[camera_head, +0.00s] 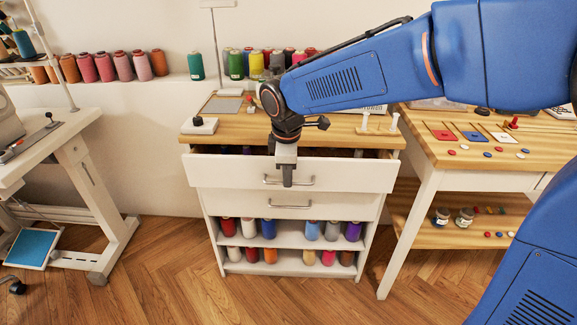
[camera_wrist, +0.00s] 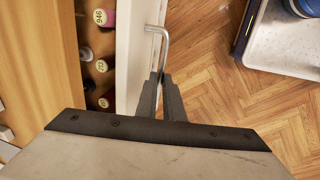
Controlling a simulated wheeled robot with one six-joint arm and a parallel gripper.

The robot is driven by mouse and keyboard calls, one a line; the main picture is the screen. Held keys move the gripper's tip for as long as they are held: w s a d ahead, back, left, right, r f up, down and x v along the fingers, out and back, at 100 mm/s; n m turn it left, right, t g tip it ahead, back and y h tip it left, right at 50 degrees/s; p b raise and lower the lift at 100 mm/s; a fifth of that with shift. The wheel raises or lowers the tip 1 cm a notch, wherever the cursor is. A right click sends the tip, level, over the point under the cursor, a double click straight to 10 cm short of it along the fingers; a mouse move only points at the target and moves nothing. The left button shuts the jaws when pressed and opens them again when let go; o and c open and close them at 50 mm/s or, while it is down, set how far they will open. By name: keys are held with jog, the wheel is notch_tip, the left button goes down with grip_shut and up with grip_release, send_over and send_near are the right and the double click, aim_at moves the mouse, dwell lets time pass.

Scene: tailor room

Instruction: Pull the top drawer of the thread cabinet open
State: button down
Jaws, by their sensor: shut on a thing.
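The thread cabinet (camera_head: 214,205) is white with a wooden top and stands in the middle of the head view. Its top drawer (camera_head: 225,174) stands partly open, its front out ahead of the cabinet body. Thread spools show inside the drawer in the wrist view, such as a dark red spool (camera_wrist: 105,97). My gripper (camera_head: 288,182) is at the top drawer's metal handle (camera_head: 305,181). In the wrist view my gripper (camera_wrist: 162,80) is shut on the handle (camera_wrist: 160,33). The far finger's contact is partly hidden.
The second drawer (camera_head: 240,204) below is shut. Spools stand on the open shelves (camera_head: 288,237) beneath. A wooden table (camera_head: 470,170) stands close on the right and a white sewing table (camera_head: 75,135) on the left. The wooden floor (camera_head: 180,270) in front is clear.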

jog(key=s, duration=2)
jog(key=shift+a, duration=0.35)
jog(key=c, duration=1.9)
grip_release()
jog(key=s+r, duration=0.3)
jog(key=r, duration=1.4)
jog(key=shift+s, duration=0.15)
